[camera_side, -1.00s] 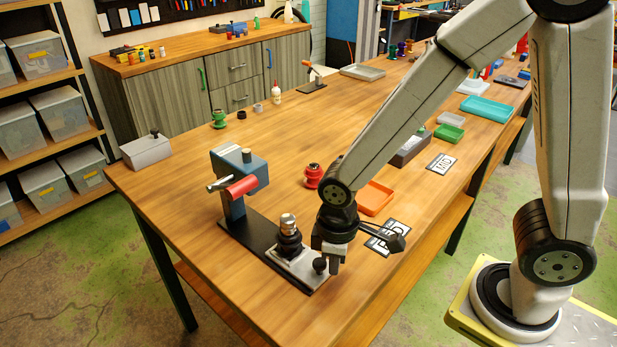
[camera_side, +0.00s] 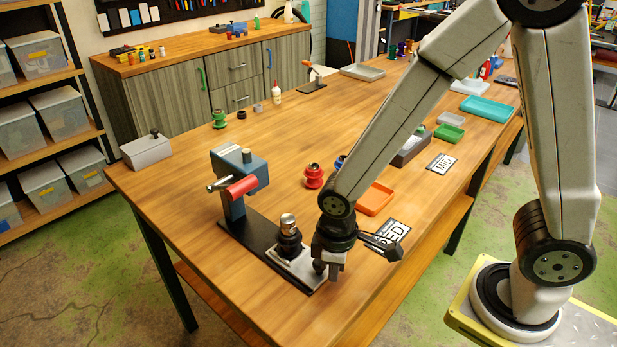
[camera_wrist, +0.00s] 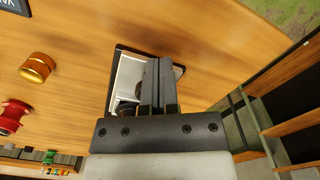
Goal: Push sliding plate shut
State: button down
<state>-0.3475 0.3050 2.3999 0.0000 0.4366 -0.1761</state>
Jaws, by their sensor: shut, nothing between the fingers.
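A black holder with a silver top (camera_side: 288,222) stands at the plate. In the wrist view the closed fingers (camera_wrist: 158,75) cover part of the pale plate (camera_wrist: 128,82) and the knob area.
A blue-grey press (camera_side: 240,172) with a red handle (camera_side: 242,187) rises from the base's back end. A red spool (camera_side: 314,176), an orange tray (camera_side: 374,199) and a printed card (camera_side: 388,236) lie behind and right. The wooden table (camera_side: 200,210) is clear at front left.

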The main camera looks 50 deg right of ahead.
aim_at(292, 246)
jog(key=shift+f, duration=0.7)
jog(key=shift+w, duration=0.15)
jog(key=shift+w, duration=5.15)
jog(key=shift+r, duration=0.15)
jog(key=shift+s+r, duration=0.25)
jog(key=shift+r, duration=0.55)
jog(key=shift+s+r, duration=0.3)
jog(key=shift+r, duration=0.45)
jog(key=shift+s+r, duration=0.25)
jog(key=shift+r, duration=0.55)
